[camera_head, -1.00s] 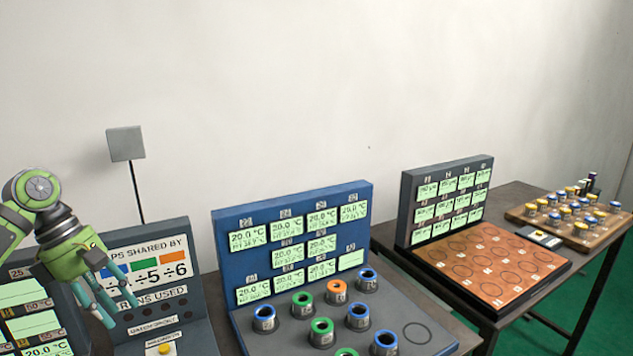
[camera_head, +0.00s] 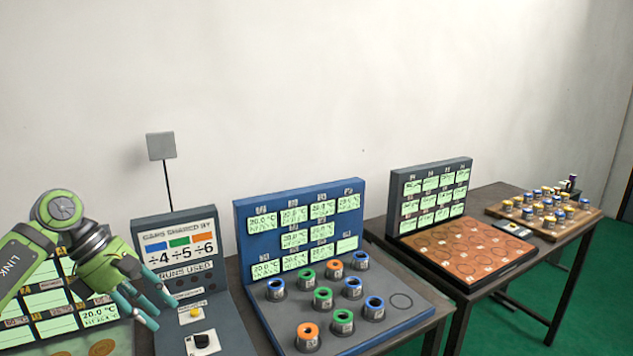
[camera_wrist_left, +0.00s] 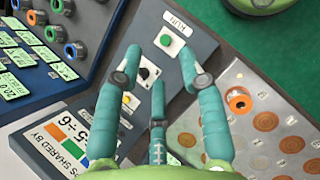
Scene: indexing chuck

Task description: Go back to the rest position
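My left gripper (camera_head: 150,305) is a green hand with teal fingers at the lower left of the head view. In the left wrist view the fingers (camera_wrist_left: 160,72) are spread apart with nothing between them. They hang over a grey control panel (camera_wrist_left: 195,80), which carries a green RUN button (camera_wrist_left: 172,42), a black knob (camera_wrist_left: 147,74) and a yellow button (camera_wrist_left: 128,102). I cannot tell how high above it they are. The same panel (camera_head: 225,320) stands right of the gripper in the head view. My right gripper is not in view.
A blue display board (camera_head: 245,235) with ringed cups stands right of the panel. Farther right are a copper-topped board (camera_head: 470,255) and a wooden tray (camera_head: 585,222) of small jars. A grey plate with copper discs and an orange-ringed cup (camera_wrist_left: 238,102) lies beside the panel.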

